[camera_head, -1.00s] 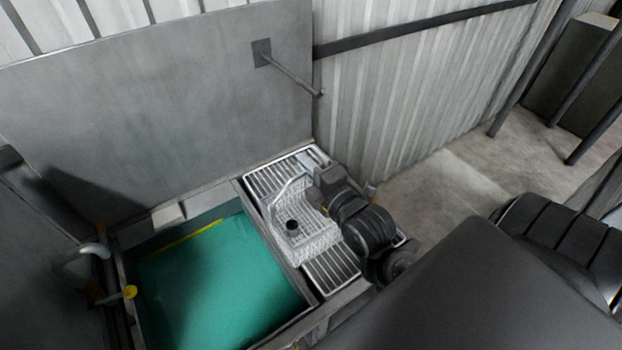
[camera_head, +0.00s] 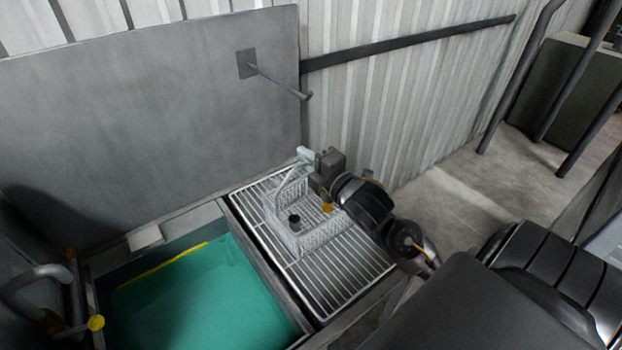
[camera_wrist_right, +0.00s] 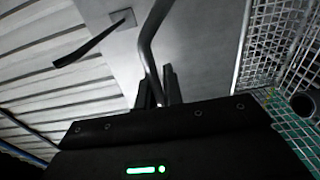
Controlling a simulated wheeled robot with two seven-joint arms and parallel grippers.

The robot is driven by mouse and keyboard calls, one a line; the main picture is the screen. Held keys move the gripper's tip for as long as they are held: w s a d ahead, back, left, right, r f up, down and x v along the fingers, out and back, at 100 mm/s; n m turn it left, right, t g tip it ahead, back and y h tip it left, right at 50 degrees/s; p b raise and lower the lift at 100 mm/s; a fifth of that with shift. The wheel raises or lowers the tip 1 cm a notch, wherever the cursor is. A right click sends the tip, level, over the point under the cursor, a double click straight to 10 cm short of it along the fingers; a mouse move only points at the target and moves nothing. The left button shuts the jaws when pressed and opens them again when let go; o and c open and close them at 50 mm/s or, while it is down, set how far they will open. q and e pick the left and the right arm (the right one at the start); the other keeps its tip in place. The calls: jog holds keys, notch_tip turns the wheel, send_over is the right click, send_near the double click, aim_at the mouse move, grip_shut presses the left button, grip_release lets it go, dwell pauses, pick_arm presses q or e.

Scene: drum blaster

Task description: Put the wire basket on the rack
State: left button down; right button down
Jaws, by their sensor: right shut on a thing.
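The wire basket (camera_head: 312,235) is a pale mesh basket with a tall handle, over the metal rack (camera_head: 335,283) beside the tank. A black cylindrical part and a small orange-yellow part show inside it. My right gripper (camera_head: 312,175) is at the top of the handle. In the right wrist view the fingers (camera_wrist_right: 158,88) are shut on the bent handle bar (camera_wrist_right: 150,45), and the basket's mesh (camera_wrist_right: 268,45) shows at the right. I cannot tell whether the basket's bottom touches the rack. My left gripper is not in view.
A raised grey lid (camera_head: 150,120) stands behind. A rod (camera_head: 280,80) sticks out from it. Corrugated wall (camera_head: 400,110) is behind the arm.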

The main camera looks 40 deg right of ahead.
jog(key=w+d+f+p, duration=0.2)
jog(key=d+f, duration=0.1)
jog(key=f, duration=0.5)
jog(key=shift+w+d+f, duration=0.15)
jog(key=shift+w+d, duration=0.15)
jog(key=shift+f, duration=0.2)
jog(key=c, duration=1.8)
grip_release()
jog(key=shift+f, duration=0.1)
jog(key=shift+c, duration=0.2)
jog(key=o, duration=0.3)
